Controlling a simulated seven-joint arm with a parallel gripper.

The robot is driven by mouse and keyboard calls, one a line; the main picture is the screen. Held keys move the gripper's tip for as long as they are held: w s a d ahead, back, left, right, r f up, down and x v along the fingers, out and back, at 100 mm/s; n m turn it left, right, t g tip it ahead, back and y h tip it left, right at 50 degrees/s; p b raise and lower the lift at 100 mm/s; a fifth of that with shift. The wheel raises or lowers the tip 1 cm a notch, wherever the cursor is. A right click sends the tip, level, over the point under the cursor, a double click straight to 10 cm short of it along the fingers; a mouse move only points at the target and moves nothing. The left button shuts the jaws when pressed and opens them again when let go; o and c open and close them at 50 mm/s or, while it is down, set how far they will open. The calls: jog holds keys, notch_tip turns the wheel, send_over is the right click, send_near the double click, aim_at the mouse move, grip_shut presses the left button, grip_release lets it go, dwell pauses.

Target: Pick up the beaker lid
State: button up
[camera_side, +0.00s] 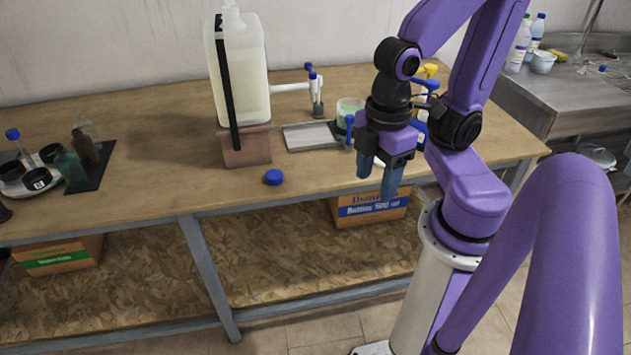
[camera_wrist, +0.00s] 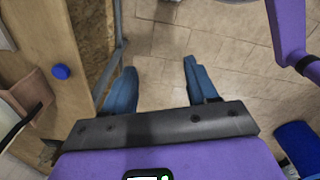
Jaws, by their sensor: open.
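A round blue lid (camera_side: 274,177) lies on the wooden table near its front edge, in front of the brown block under the big jug. The lid also shows in the wrist view (camera_wrist: 61,72), left of my fingers. My gripper (camera_side: 377,182) is open and empty, with blue fingers pointing down, at the table's front edge to the right of the lid and apart from it. In the wrist view my gripper (camera_wrist: 158,85) has a wide gap between its fingers, with only floor seen between them.
A large white jug (camera_side: 238,70) stands on a brown block (camera_side: 246,147) behind the lid. A flat grey tray or scale (camera_side: 308,136), a beaker with green liquid (camera_side: 348,106) and bottles stand farther back. A dark tray with small items (camera_side: 90,170) is at left. The tabletop around the lid is clear.

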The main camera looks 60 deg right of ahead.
jog(key=shift+w, duration=0.15)
jog(key=w+d+m, duration=1.3)
jog(key=w+m, duration=0.3)
jog(key=w, duration=0.1)
jog(key=s+d+r+m, duration=0.1)
jog(key=d+m, duration=0.6)
jog(key=d, duration=0.4)
jog(key=s+d+m, duration=0.7)
jog(key=d+m, duration=0.1)
notch_tip(320, 180, down, 17)
jog(key=shift+d+f, duration=0.1)
jog(key=shift+f, duration=0.1)
